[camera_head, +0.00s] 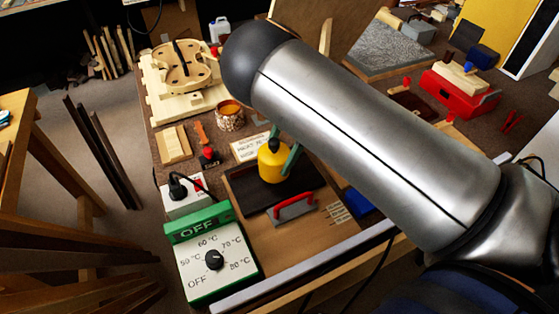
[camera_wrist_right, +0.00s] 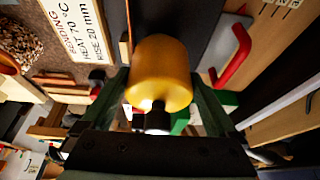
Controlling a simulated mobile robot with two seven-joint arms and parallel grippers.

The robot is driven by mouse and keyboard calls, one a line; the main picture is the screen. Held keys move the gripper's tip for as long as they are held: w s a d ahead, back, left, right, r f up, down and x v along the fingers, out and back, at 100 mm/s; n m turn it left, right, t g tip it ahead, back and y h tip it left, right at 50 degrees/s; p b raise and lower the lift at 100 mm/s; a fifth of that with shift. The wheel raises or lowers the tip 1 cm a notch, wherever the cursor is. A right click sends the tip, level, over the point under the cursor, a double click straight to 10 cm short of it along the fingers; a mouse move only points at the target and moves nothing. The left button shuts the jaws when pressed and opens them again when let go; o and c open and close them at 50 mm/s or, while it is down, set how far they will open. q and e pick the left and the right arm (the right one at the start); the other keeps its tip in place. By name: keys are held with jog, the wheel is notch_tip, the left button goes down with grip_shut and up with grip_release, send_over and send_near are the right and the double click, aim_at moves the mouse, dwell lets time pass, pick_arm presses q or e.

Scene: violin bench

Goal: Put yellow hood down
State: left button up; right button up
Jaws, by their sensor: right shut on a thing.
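The yellow hood (camera_head: 272,163), a small cylinder with a dark knob on top, is upright over the dark plate (camera_head: 252,197) on the bench. My right gripper (camera_head: 283,148) has its green fingers on either side of the hood and is shut on it. In the right wrist view the hood (camera_wrist_right: 160,70) sits between the two fingers, its dark knob towards the palm. I cannot tell whether the hood's underside touches the plate. My left gripper is not in view.
A grey and red handled tool (camera_head: 292,208) lies just in front of the plate. A green and white temperature box (camera_head: 215,262) reading OFF stands at the front left. A jar (camera_head: 230,116) and a violin body on a mould (camera_head: 184,68) are further back. My right arm hides the bench's middle right.

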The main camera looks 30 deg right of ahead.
aim_at(287, 146)
jog(key=shift+f, duration=1.5)
jog(key=shift+f, duration=0.1)
jog(key=o, duration=1.1)
jog(key=shift+o, duration=0.2)
jog(key=shift+r, duration=0.25)
jog(key=v, duration=1)
jog(key=shift+d+r, duration=0.15)
jog(key=shift+r, duration=0.1)
jog(key=shift+d+r, duration=0.2)
jog(key=shift+r, duration=0.35)
